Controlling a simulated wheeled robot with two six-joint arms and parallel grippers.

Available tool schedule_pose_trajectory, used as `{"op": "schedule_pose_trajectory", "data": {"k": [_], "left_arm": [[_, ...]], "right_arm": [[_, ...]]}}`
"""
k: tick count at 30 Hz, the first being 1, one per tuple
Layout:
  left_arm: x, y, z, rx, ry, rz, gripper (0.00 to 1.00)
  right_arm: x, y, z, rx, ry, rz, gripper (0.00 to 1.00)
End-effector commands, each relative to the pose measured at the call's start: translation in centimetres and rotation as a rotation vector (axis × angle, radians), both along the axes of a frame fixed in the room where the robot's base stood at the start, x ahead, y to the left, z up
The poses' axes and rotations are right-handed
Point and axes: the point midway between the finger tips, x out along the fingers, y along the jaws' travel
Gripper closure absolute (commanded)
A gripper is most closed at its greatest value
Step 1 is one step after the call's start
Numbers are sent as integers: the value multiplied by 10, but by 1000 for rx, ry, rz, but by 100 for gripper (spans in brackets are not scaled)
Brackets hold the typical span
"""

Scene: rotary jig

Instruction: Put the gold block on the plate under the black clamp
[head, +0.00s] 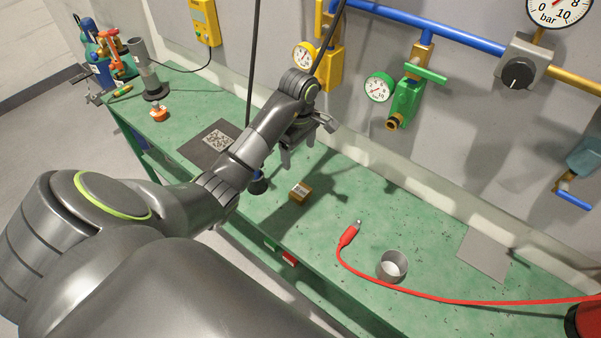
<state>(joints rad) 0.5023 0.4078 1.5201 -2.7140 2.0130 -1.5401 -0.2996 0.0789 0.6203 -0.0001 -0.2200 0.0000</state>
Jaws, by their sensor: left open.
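The gold block (300,191), a small brownish-gold cube with a pale mark on top, sits on the green bench near its middle. My left gripper (308,136) is open and empty, above and beyond the block in the picture, apart from it. My left arm crosses the view and hides part of the bench. A dark plate with a speckled square (209,142) lies left of the arm. A small black round piece (258,184) shows just below the arm; I cannot tell whether it belongs to the black clamp. My right gripper is not in view.
A red cable (347,238) and an open metal cup (392,266) are right of the block. A grey flat sheet (483,253) lies farther right. Pipes, gauges and valves line the wall. Black rods hang near the arm. An orange-based item (159,113) stands at the left.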

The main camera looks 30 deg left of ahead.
Motion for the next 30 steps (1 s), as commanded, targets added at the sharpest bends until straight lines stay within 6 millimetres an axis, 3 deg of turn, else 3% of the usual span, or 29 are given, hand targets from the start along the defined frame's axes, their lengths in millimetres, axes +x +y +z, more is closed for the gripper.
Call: {"op": "schedule_pose_trajectory", "data": {"k": [30], "left_arm": [[0,-1,-114,-3,-3,1,20]], "right_arm": [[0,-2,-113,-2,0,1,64]]}}
